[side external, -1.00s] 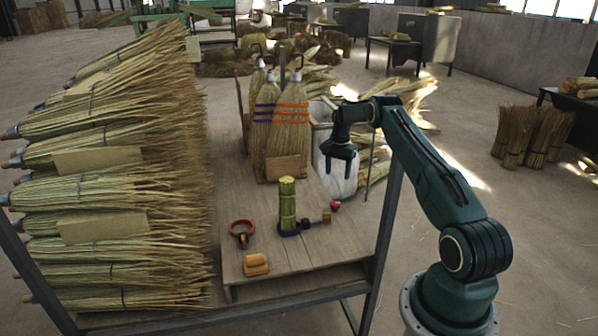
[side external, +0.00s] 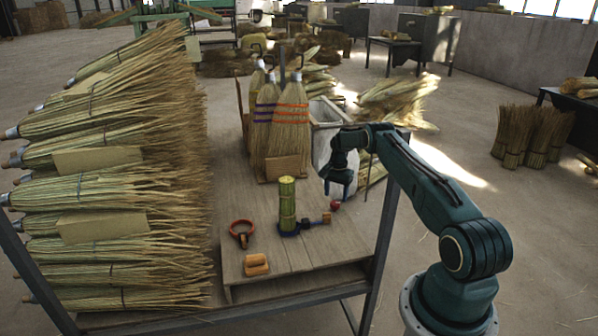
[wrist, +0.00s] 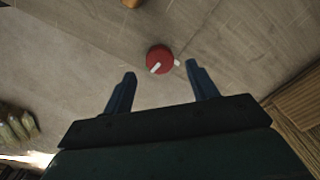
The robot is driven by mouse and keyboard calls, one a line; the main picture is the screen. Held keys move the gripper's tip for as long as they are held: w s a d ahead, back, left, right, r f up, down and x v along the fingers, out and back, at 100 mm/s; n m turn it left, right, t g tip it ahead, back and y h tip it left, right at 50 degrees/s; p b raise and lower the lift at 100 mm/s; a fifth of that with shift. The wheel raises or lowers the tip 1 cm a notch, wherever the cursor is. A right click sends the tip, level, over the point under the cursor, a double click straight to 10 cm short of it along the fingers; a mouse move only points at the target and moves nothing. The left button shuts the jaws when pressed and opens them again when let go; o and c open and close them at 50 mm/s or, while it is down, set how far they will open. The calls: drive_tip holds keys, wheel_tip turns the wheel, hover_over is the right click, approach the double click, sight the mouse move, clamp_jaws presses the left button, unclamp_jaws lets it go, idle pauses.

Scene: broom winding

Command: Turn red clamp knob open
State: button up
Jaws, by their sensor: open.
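The red clamp knob (side external: 335,205) sits on the wooden bench, at the right end of the clamp (side external: 312,221). The clamp's dark blue base holds an upright green bundle (side external: 287,200). In the wrist view the red knob (wrist: 159,58) is round with a pale bar across it, and it lies just beyond the fingertips. My gripper (side external: 338,193) is a little above the knob in the side view and points down. In the wrist view my gripper (wrist: 160,70) is open and empty, its two fingers spread to either side of the knob's line. The fingers look clear of the knob.
A red ring (side external: 241,232) and an orange block (side external: 256,264) lie at the bench front. Finished brooms (side external: 290,125) stand at the back. A large pile of broom bundles (side external: 100,200) fills the left side.

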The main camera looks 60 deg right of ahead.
sight(335, 203)
drive_tip(key=shift+f, duration=1.95)
drive_tip(key=c, duration=1)
